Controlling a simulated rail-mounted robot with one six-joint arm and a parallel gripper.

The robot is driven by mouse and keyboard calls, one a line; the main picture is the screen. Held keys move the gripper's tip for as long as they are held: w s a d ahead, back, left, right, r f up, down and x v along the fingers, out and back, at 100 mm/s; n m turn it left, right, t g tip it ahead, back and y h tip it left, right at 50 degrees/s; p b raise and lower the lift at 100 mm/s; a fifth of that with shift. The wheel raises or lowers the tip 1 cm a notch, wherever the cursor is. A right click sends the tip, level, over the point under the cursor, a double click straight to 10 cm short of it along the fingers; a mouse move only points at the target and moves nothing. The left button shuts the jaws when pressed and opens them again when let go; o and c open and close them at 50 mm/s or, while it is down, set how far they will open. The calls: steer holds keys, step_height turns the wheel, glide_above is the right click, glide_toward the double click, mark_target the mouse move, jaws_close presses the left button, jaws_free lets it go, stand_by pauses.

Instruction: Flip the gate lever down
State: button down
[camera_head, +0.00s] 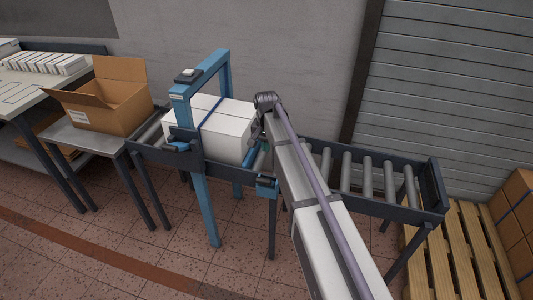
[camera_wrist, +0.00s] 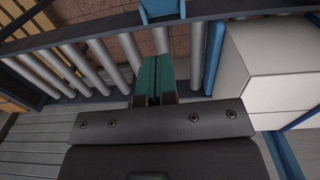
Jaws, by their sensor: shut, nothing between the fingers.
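My gripper (camera_wrist: 153,62) is shut, its two teal fingertips together with nothing between them. It points down over the conveyor rollers; in the head view its teal tips (camera_head: 261,158) show just right of the white box, partly behind my arm. A blue upright bar (camera_wrist: 214,57) crosses the rollers between my fingers and the white box (camera_wrist: 270,60). A blue block (camera_wrist: 162,10) sits on the conveyor's near rail, beyond my fingertips; it also shows in the head view (camera_head: 267,183). I cannot make out which blue part is the gate lever.
The white box with a blue strap (camera_head: 225,130) stands under a blue frame (camera_head: 205,170) over the conveyor. Bare rollers (camera_head: 365,178) lie to the right. An open carton (camera_head: 118,108) is at left, and a wooden pallet (camera_head: 455,245) at lower right.

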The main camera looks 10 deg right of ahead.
steer(key=b, duration=0.8)
glide_toward(265, 182)
steer(key=w+f, duration=0.1)
steer(key=w+d+f, duration=0.1)
steer(key=w+f, duration=0.2)
steer(key=f, duration=0.1)
steer(key=shift+w+d+f, duration=0.1)
steer(key=shift+w+d, duration=0.25)
steer(key=shift+s+a+f+b, duration=0.25)
steer(key=shift+s+f+b, duration=0.05)
steer(key=shift+s+f, duration=0.15)
steer(key=shift+s+a+f+b, duration=0.2)
steer(key=shift+s+f+b, duration=0.1)
steer(key=shift+s+f, duration=0.15)
steer(key=shift+s+a+f, duration=0.1)
steer(key=shift+s+a, duration=0.05)
steer(key=shift+s, duration=0.05)
steer(key=shift+s, duration=0.1)
